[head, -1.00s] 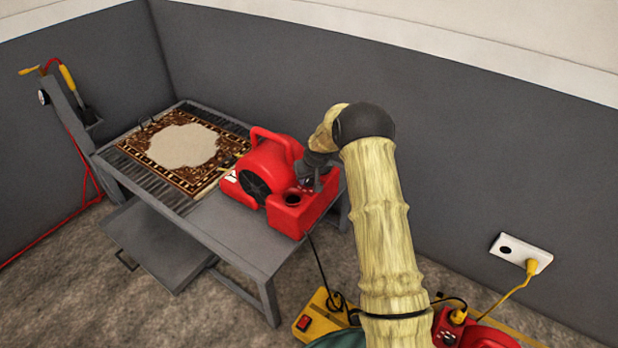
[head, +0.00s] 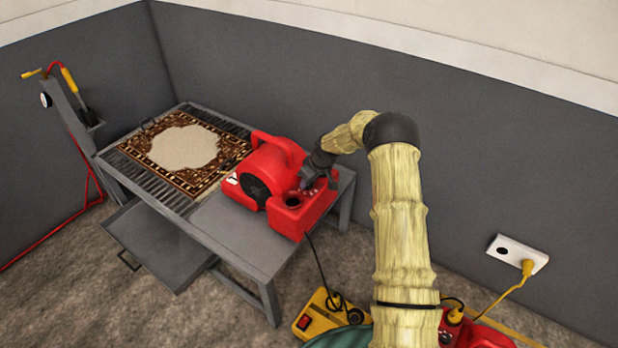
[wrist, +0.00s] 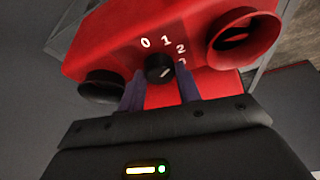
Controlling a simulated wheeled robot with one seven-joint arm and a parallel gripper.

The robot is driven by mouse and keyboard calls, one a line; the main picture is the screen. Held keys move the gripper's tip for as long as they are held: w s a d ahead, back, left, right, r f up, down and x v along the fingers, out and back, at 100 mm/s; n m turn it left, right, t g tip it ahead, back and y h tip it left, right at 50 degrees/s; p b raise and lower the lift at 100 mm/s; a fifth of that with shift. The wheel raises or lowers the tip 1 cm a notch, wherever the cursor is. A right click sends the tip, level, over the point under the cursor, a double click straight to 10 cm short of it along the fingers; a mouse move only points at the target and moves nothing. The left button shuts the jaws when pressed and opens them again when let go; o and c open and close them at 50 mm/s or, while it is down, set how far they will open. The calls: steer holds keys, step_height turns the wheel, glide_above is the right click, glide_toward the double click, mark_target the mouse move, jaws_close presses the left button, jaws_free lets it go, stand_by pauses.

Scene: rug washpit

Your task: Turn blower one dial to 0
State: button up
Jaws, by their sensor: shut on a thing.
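A red blower (head: 284,160) stands on the grey table's right end. The wrist view shows its red panel (wrist: 105,45) with a small black dial (wrist: 158,68) and white marks 0, 1, 2 and a partly hidden one below. A short pale line on the dial appears to slant toward the 2 side; its exact setting is hard to tell. My gripper (wrist: 161,88) is shut on the dial, with one dark finger on each side of it. In the head view my gripper (head: 306,185) is at the blower's top right, and the dial is too small to make out.
A patterned rug (head: 185,148) lies on the slatted table (head: 240,235). A yellow box (head: 318,312) and red equipment (head: 480,335) sit on the floor near my arm. A wall socket (head: 517,253) is at right.

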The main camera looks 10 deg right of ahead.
steer(key=n, duration=0.2)
steer(key=shift+d+n+g+y+p, duration=0.1)
steer(key=shift+n+g+y+p, duration=0.2)
steer(key=shift+n+y, duration=0.1)
steer(key=n+g, duration=0.1)
steer(key=n, duration=0.2)
steer(key=shift+w+f+n+y, duration=0.1)
steer(key=shift+w+n+y, duration=0.05)
steer(key=shift+n+y, duration=0.2)
steer(key=n+g+b, duration=0.2)
steer(key=n, duration=0.3)
steer(key=shift+w+d, duration=0.1)
steer(key=o, duration=1)
steer(key=shift+c, duration=0.2)
steer(key=p+v, duration=0.2)
steer(key=v, duration=1.5)
steer(key=shift+w+d+p, duration=0.2)
steer(key=shift+d+p, duration=0.1)
steer(key=shift+p, duration=0.1)
